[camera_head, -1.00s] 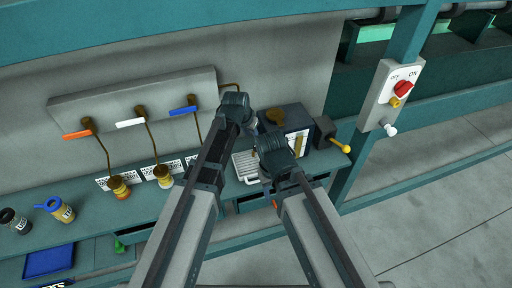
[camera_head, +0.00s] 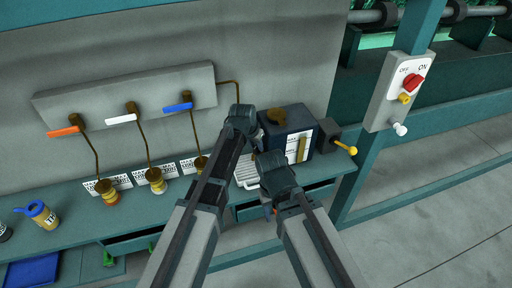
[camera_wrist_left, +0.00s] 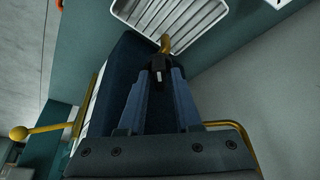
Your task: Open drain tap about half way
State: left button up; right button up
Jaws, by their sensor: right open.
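A dark blue tank (camera_head: 303,122) stands on the bench against the wall. In the left wrist view a brass spout (camera_wrist_left: 165,43) shows at the tank, beside the ribbed tray; I take it for the drain tap, with a black part (camera_wrist_left: 159,66) bearing a white mark. My left gripper (camera_wrist_left: 160,78) has its fingers apart, one on each side of this black part; whether they press on it is unclear. In the head view my left gripper (camera_head: 257,135) is at the tank's left side and hides the tap. My right gripper (camera_head: 268,198) is open, lower and in front of the bench, its fingers mostly hidden.
A black box with a yellow ball-ended lever (camera_head: 342,146) stands right of the tank. The ribbed tray (camera_head: 246,170) lies left of it. Orange, white and blue levers (camera_head: 122,119) line the wall at left. A switch panel (camera_head: 398,92) is on the post at right.

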pick_arm(q)
grip_shut()
jog(key=m, duration=0.2)
jog(key=m+g+h, duration=0.1)
jog(key=m, duration=0.1)
jog(key=shift+w+a+m+h, duration=0.15)
jog(key=shift+m+h, duration=0.15)
jog(key=shift+m+g+h, duration=0.3)
jog(key=shift+m+g, duration=0.4)
jog(key=shift+m, duration=1.3)
grip_release()
jog(key=shift+r, duration=0.15)
